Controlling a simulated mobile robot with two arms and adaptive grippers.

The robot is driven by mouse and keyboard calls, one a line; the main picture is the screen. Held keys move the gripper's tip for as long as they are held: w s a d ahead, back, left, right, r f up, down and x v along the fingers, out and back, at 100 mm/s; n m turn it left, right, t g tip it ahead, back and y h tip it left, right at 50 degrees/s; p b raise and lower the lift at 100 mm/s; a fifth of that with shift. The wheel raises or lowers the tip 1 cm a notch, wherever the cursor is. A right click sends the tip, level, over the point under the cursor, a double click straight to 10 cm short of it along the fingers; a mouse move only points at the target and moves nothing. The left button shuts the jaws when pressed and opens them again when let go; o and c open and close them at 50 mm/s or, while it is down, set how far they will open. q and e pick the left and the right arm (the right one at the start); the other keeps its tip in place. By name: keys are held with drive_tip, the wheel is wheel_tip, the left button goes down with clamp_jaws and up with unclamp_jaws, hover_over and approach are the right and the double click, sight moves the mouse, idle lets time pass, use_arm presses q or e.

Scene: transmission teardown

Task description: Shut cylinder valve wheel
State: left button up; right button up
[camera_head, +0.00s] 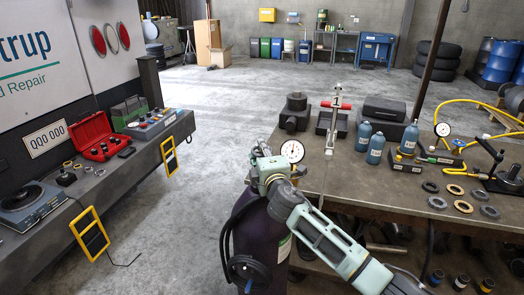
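A tall dark purple gas cylinder (260,243) stands upright in the lower middle, beside the workbench. A round white pressure gauge (292,151) sits at its top. My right arm comes in from the lower right, and my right gripper (268,172) is at the cylinder's valve, overlapping it. The fingers and valve parts blend together, so I cannot tell whether they are open or shut. The valve wheel is not clearly visible; the gripper or fittings seem to hide it. My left gripper is not in view.
The workbench (335,181) on the right holds blue bottles (375,149), metal rings (463,206), a yellow hose (455,104) and a second gauge (443,129). A black hose (226,238) hangs beside the cylinder. A counter on the left carries a red case (92,133). Floor between is clear.

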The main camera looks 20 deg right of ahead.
clamp_jaws()
idle(0.3)
drive_tip(key=shift+f, duration=0.1)
drive_tip(key=shift+w+f+m+h+b, duration=0.15)
drive_tip(key=shift+m+h+b, duration=0.25)
drive_tip(key=shift+h+b, duration=0.35)
drive_tip(key=m+g+h+b, duration=0.2)
drive_tip(key=m+h+b, duration=0.1)
drive_tip(key=h+b, duration=0.2)
drive_tip(key=m+g+h+b, duration=0.3)
drive_tip(key=m+h+b, duration=0.1)
drive_tip(key=b, duration=0.3)
drive_tip(key=shift+m+h, duration=0.3)
drive_tip(key=shift+h, duration=0.35)
drive_tip(key=shift+m+g+h+b, duration=1)
drive_tip(key=shift+m+g+b, duration=0.1)
drive_tip(key=shift+g+b, duration=0.5)
